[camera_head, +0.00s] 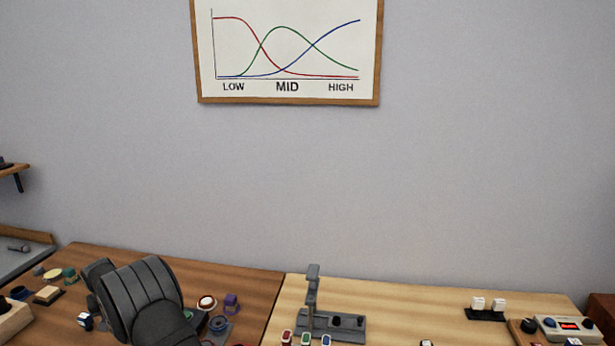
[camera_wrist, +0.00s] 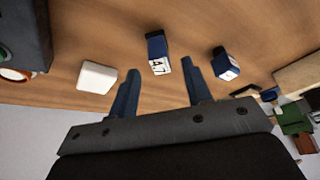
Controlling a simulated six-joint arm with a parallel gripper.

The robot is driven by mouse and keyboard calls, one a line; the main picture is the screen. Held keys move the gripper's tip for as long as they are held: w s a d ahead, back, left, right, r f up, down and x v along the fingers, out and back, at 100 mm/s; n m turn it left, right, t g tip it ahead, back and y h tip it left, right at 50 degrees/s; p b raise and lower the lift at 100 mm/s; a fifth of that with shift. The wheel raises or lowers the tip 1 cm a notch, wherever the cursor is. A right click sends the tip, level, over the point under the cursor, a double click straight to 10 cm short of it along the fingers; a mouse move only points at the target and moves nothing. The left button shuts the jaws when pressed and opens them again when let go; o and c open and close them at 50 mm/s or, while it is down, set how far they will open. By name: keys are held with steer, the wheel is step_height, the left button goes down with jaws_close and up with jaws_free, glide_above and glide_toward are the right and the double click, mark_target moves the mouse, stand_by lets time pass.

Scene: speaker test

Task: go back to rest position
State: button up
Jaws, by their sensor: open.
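My gripper shows in the wrist view (camera_wrist: 160,85) with its two dark blue fingers spread apart. It is open and nothing is between the fingers. A small blue and white block with lettering (camera_wrist: 158,55) lies beyond the fingertips, apart from them. My dark grey arm stands over the brown wooden table (camera_head: 235,275) at the lower left of the head view. The gripper itself is hidden in the head view.
In the wrist view, a white block (camera_wrist: 97,77) and another blue block (camera_wrist: 226,63) lie nearby. In the head view, a grey stand (camera_head: 312,300), white blocks on a black base (camera_head: 487,307) and a control box (camera_head: 568,328) occupy the lighter table. A framed chart (camera_head: 288,101) hangs behind.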

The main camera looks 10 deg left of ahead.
steer(key=v, duration=0.8)
steer(key=x, duration=1.2)
steer(key=shift+f, duration=0.2)
step_height(320, 180, up, 5)
steer(key=shift+w+d+f, duration=0.1)
steer(key=shift+f, duration=0.05)
steer(key=w+d+r, duration=0.5)
steer(key=d+r, duration=0.2)
steer(key=d, duration=0.4)
steer(key=w+d+m+t+h, duration=0.1)
steer(key=w+d+m, duration=0.2)
steer(key=w+d, duration=0.55)
steer(key=w+d+m+h, duration=0.1)
steer(key=w+d+m, duration=0.1)
steer(key=w+d, duration=0.65)
steer(key=w+d+m+h, duration=0.1)
steer(key=w+d+m, duration=0.1)
steer(key=d, duration=1.6)
steer(key=w+d+m+h, duration=0.1)
steer(key=w+d+m, duration=0.2)
steer(key=d, duration=1.6)
steer(key=shift+r+m, duration=0.35)
steer(key=shift+m, duration=0.65)
